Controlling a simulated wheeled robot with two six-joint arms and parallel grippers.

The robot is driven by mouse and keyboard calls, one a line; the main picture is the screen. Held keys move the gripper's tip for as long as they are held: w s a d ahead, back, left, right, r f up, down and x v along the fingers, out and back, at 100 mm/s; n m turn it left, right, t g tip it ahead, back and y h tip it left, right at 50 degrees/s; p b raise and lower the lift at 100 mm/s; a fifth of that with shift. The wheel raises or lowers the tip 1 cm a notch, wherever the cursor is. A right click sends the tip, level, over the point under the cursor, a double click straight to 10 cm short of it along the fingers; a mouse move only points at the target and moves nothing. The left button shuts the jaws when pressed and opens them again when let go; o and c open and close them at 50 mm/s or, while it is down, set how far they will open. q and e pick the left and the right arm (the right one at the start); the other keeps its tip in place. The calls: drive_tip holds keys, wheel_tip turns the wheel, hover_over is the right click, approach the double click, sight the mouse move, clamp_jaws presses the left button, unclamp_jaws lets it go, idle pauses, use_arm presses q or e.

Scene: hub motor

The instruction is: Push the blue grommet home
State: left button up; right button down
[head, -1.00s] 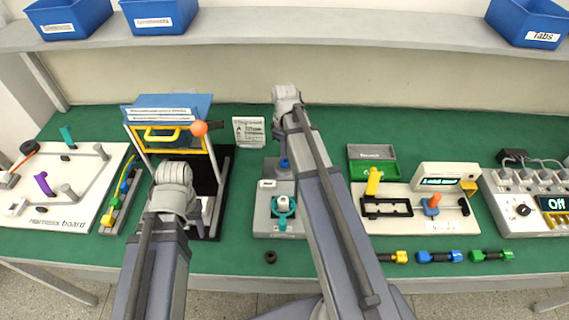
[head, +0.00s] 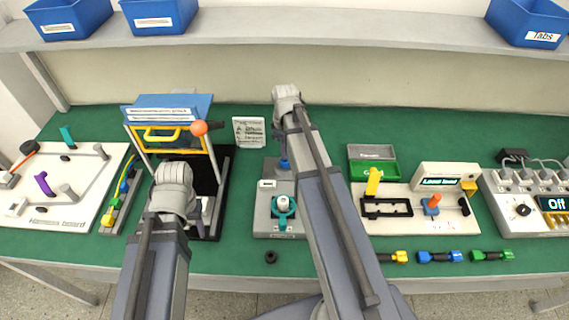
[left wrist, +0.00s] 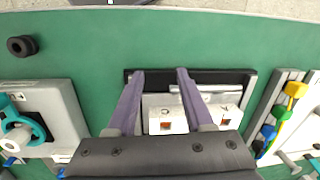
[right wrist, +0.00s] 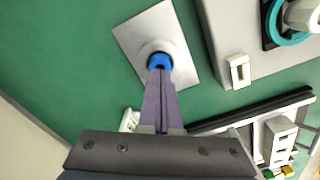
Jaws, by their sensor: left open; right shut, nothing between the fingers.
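The blue grommet (right wrist: 159,61) sits on a round boss in the middle of a light grey plate (right wrist: 185,55) in the right wrist view. A bit of blue also shows beside my right arm in the head view (head: 284,163). My right gripper (right wrist: 158,74) is shut and empty, with its fingertips at the grommet's near edge. I cannot tell if they touch it. How deep the grommet sits is unclear. My left gripper (left wrist: 160,72) is open over a black-based fixture holding white blocks (left wrist: 165,121). Nothing is between its fingers. In the head view both grippers' fingers are hidden.
A grey fixture with a teal ring (head: 284,205) stands just in front of the plate. A loose black ring (head: 270,257) lies near the table's front edge. A frame with an orange knob (head: 199,128) rises beside my left arm.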

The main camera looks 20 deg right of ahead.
use_arm(q)
drive_tip(key=shift+f+b, duration=1.2)
use_arm(e)
drive_tip(key=shift+f, duration=1.2)
use_arm(q)
drive_tip(key=shift+r, duration=0.1)
use_arm(e)
wheel_tip(320, 180, up, 7)
drive_tip(key=p, duration=0.7)
drive_tip(key=shift+r, duration=0.1)
use_arm(q)
wheel_tip(320, 180, up, 7)
use_arm(e)
drive_tip(key=s+a+m, duration=0.2)
drive_tip(key=s+a, duration=0.1)
drive_tip(key=s+a+m, duration=0.2)
drive_tip(key=s+a, duration=0.1)
drive_tip(key=a, duration=0.1)
drive_tip(key=s+a+m, duration=0.2)
drive_tip(key=s+a, duration=0.2)
drive_tip(key=shift+s+a+m+t, duration=0.1)
drive_tip(key=shift+a+m+t, duration=0.05)
drive_tip(key=shift+m+t, duration=0.2)
drive_tip(key=s+a+n+h, duration=0.1)
drive_tip(key=s+a+n, duration=0.2)
drive_tip(key=a, duration=0.8)
drive_tip(key=shift+s+n+g, duration=0.35)
drive_tip(key=shift+s+g, duration=0.1)
drive_tip(key=shift+s, duration=0.7)
